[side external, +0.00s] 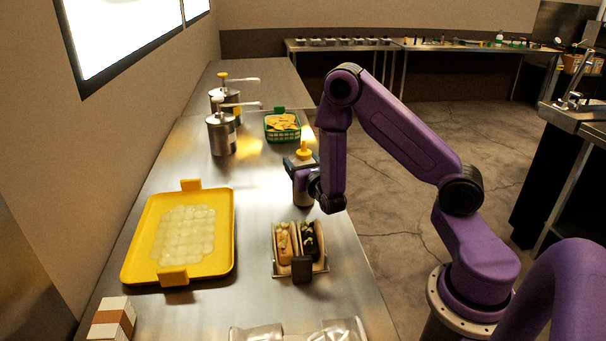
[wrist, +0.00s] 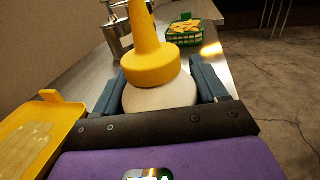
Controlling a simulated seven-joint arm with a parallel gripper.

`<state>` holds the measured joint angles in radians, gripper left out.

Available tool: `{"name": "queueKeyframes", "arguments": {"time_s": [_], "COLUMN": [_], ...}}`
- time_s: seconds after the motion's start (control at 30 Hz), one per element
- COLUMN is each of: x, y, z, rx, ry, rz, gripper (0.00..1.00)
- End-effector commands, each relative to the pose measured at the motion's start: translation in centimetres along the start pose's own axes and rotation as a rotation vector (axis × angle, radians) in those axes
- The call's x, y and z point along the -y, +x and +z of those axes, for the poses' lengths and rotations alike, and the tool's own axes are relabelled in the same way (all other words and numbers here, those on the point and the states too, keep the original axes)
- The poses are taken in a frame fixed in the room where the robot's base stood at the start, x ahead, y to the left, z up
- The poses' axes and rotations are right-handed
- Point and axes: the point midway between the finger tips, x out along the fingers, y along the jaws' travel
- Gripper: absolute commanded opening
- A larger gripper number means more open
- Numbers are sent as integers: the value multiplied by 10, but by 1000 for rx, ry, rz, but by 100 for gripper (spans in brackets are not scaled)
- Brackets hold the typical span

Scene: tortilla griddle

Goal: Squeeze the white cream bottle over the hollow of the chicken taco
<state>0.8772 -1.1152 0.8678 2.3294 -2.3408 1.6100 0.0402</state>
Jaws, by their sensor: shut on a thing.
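The white cream bottle (side external: 303,187) has a yellow nozzle cap and is upright. My gripper (side external: 300,165) is shut on it, just behind the taco holder in the side view. In the wrist view the bottle's white shoulder (wrist: 160,97) shows between both fingers, with the yellow nozzle pointing up. I cannot tell whether its base touches the counter. Two tacos sit side by side in a metal holder (side external: 290,274). The left taco (side external: 283,243) has a pale orange filling, likely the chicken one; the right taco (side external: 310,240) has a dark filling. The tacos are not in the wrist view.
A yellow tray (side external: 226,240) with a pale layer lies left of the tacos. Metal pump pots (side external: 221,135) and a green basket of chips (side external: 283,127) stand farther back. Clear wrapped items (side external: 258,333) lie at the front. Bare steel counter lies between tray and holder.

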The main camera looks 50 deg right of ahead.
Motion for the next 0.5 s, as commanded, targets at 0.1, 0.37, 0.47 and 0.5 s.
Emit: {"name": "queueKeyframes", "arguments": {"time_s": [0.1,0.37,0.47,0.5], "x": [0,0,0,0], "y": [0,0,0,0], "z": [2,17,30,36], "rx": [1,3,4,4], "ry": [1,2,4,4], "rz": [0,0,0,0], "gripper": [32,32,32,32]}}
